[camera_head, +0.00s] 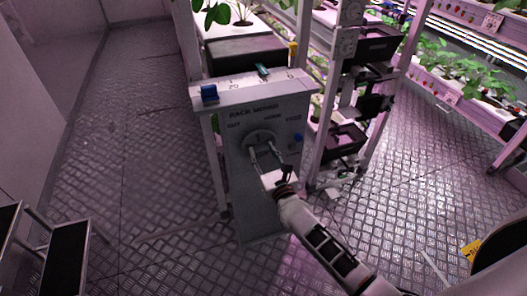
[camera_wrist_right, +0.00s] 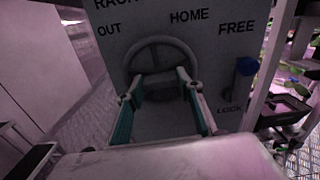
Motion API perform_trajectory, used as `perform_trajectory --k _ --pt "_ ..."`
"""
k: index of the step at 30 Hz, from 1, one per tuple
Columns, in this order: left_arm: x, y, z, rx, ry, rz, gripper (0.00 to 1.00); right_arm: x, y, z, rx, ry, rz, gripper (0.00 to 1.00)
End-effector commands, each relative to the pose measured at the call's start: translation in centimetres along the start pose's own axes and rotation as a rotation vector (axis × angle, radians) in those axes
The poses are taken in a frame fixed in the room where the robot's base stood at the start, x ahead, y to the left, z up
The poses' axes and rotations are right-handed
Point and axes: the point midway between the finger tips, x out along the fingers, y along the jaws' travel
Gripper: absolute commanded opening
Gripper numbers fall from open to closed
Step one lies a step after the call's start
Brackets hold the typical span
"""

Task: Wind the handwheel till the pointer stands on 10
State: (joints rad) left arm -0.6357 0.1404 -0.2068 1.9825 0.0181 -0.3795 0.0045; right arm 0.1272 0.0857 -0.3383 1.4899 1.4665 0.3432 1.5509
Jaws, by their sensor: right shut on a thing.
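The grey handwheel (camera_head: 261,136) is on the front of a grey panel marked RACK MOVER. In the right wrist view the handwheel (camera_wrist_right: 161,42) shows its round rim and spokes, with its lower part between my fingers. My right gripper (camera_head: 262,157) is shut on the handwheel; its two teal-lined fingers reach to either side of the lower rim in the right wrist view (camera_wrist_right: 157,83). A scale plate (camera_head: 240,90) with small figures lies on top of the panel, with a teal piece (camera_head: 262,70) near it. I cannot tell which figure the pointer stands on. My left gripper is not in view.
A blue lever (camera_wrist_right: 246,67) sits right of the handwheel, between FREE and LOCK. Plant racks (camera_head: 305,40) stand behind and to the right.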

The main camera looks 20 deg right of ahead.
Motion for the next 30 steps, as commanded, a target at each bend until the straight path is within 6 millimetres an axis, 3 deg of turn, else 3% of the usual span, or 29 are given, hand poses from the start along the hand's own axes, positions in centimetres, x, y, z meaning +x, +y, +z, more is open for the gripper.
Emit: perform_trajectory --k 16,30 --pt "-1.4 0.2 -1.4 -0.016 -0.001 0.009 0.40 0.0 0.0 0.2 -0.520 0.000 0.000 0.14" --pt "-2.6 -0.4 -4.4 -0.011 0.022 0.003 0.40 0.0 0.0 0.1 -0.966 0.002 0.001 0.14"
